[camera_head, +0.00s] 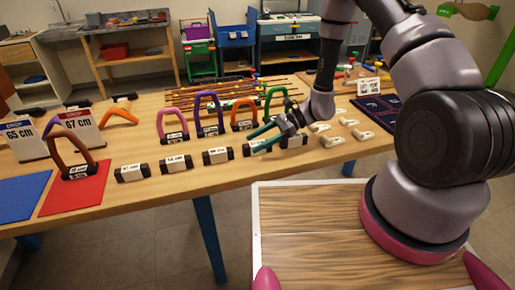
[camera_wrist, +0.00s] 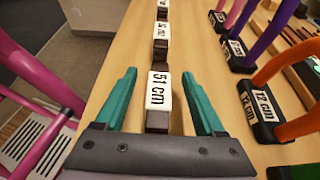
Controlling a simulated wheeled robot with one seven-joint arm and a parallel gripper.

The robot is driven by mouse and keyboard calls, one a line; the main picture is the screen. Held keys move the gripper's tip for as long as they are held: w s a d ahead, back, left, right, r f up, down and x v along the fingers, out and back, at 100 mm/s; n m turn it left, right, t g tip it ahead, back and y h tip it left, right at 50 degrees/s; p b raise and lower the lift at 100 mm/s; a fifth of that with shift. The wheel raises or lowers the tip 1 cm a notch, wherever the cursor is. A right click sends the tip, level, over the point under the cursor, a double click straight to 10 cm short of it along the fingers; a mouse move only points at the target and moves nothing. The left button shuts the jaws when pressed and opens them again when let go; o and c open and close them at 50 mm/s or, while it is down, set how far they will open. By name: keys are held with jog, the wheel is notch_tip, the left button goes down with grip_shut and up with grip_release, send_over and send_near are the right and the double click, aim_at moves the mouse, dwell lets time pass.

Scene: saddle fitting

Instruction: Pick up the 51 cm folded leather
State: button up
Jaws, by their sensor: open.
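The 51 cm folded leather is a small dark brown block with a white label reading "51 cm" (camera_wrist: 158,92). My gripper (camera_head: 263,138) is open with teal fingers. In the wrist view my gripper (camera_wrist: 160,76) has one finger on each side of the block, with a visible gap on both sides. The block's near end is partly hidden behind the gripper body.
Other labelled blocks (camera_head: 217,156) continue the row on the wooden table (camera_head: 225,178). Coloured arches (camera_head: 210,128) on dark labelled bases stand behind, close to my gripper. Pale pieces (camera_head: 333,141) lie to the right. A brown arch (camera_head: 72,150) stands on a red mat (camera_head: 58,203) at left.

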jog(key=shift+a+f, duration=0.1)
jog(key=shift+a, duration=0.05)
grip_shut()
